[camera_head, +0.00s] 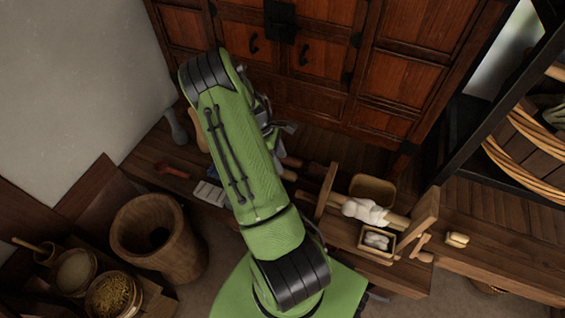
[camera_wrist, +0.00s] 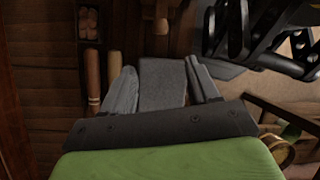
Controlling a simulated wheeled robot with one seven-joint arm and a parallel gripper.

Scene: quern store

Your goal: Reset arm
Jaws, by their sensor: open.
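My green arm reaches up across the middle of the head view, over the wooden bench (camera_head: 475,262) and in front of the cabinet. My dark gripper (camera_head: 282,128) is partly hidden behind the arm, above the bench and near the cabinet front. In the wrist view, black gripper parts (camera_wrist: 262,32) show at the top right, open, with nothing seen between them.
A wooden cabinet (camera_head: 400,87) stands behind the bench. The bench bears a white bundle (camera_head: 364,211), a small box (camera_head: 364,244) and a basket (camera_head: 374,187). A wooden mortar (camera_head: 128,232) stands at left, with baskets (camera_head: 113,293) beside it. A dark shelf frame (camera_head: 462,155) is at right.

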